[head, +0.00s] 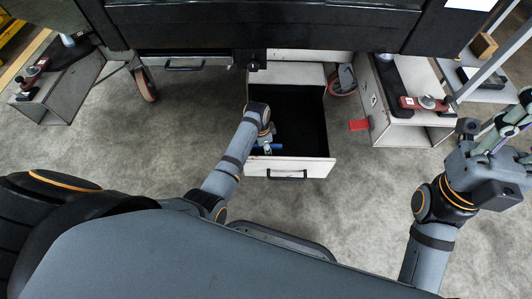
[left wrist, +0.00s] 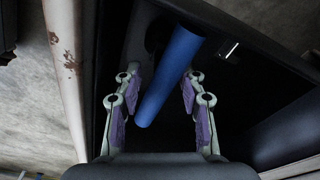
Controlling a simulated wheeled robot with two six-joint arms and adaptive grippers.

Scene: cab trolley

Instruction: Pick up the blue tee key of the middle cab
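The blue tee key (left wrist: 172,72) shows in the left wrist view as a blue bar lying at a slant in the black inside of an open drawer (head: 308,168). In the head view only small blue parts (head: 277,146) show beside my left gripper (head: 266,146), which reaches down into the drawer. In the left wrist view the purple-padded fingers of my left gripper (left wrist: 161,92) stand apart on both sides of the blue bar, with a gap on each side. The key's other parts are hidden or dark. My right gripper (head: 512,122) is at the far right, fingers spread and empty.
The drawer's pale walls stand close around my left gripper. A caster wheel (head: 145,84) stands left of the drawer. The floor in front is clear.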

